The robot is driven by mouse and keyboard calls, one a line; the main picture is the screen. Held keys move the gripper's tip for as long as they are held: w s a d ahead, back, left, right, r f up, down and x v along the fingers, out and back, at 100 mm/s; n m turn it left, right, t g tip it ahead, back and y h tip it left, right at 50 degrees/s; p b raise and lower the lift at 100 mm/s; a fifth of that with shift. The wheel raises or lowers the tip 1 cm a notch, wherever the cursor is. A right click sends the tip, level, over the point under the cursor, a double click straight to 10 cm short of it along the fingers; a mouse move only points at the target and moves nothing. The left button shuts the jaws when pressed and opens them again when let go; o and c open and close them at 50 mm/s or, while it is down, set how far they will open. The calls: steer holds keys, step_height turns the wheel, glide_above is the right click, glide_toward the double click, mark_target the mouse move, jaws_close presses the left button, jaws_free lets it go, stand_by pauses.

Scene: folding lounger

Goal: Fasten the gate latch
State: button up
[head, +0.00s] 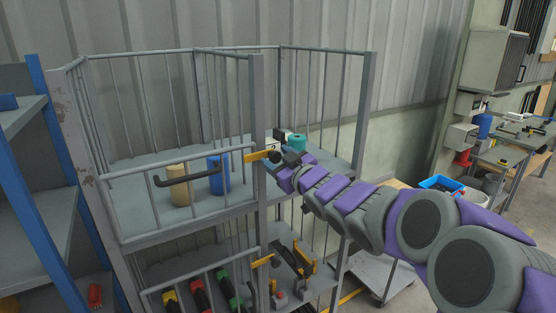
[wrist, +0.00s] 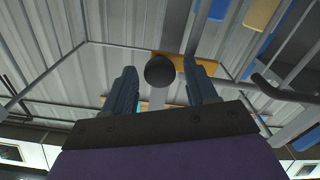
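The upper gate of a grey wire cage has a black handle (head: 190,168) across its front. Its yellow latch (head: 257,156) sits at the post on the gate's right edge and ends in a round black knob (head: 274,157). My gripper (head: 287,160) is at the knob, just right of the post. In the wrist view my gripper (wrist: 162,85) is open, with two dark blue fingers apart. The black knob (wrist: 160,70) shows between the fingertips, and the yellow latch plate (wrist: 194,65) is behind it. I cannot tell whether the fingers touch the knob.
A beige canister (head: 177,185) and a blue canister (head: 218,175) stand on the cage's upper shelf, behind the gate. A lower gate has its own yellow latch (head: 262,261). A blue-framed rack (head: 45,190) stands close at left. A low cart (head: 385,275) is at right.

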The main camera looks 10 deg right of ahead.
steer(key=shift+p+v, duration=0.6)
steer(key=shift+v, duration=8.05)
steer(key=s+d+f+m+g+h+b, duration=0.1)
steer(key=s+f+m+g+h+b, duration=0.3)
steer(key=f, duration=0.8)
steer(key=s+d+f+m+g+h+b, duration=0.1)
steer(key=s+f+g+h+b, duration=0.3)
steer(key=f, duration=0.8)
steer(key=s+a+f+m+g+b, duration=0.1)
steer(key=s+a+f+g, duration=0.2)
steer(key=s, duration=0.5)
steer(key=s+a+f+g+y+b, duration=0.1)
steer(key=s+a+f+g+b, duration=0.1)
steer(key=s, duration=0.5)
steer(key=s+a+f+m+g+y+b, duration=0.1)
steer(key=s+a+f+g, duration=0.3)
steer(key=s, duration=0.4)
steer(key=shift+s+a+f+m+g+b, duration=0.1)
steer(key=shift+s+f+m+g+b, duration=0.05)
steer(key=shift+f+g+b, duration=0.3)
steer(key=shift+s+a+f+m+g+b, duration=0.1)
steer(key=shift+s+f+m+g+b, duration=0.1)
steer(key=shift+f+g, duration=0.25)
steer(key=shift+r, duration=0.1)
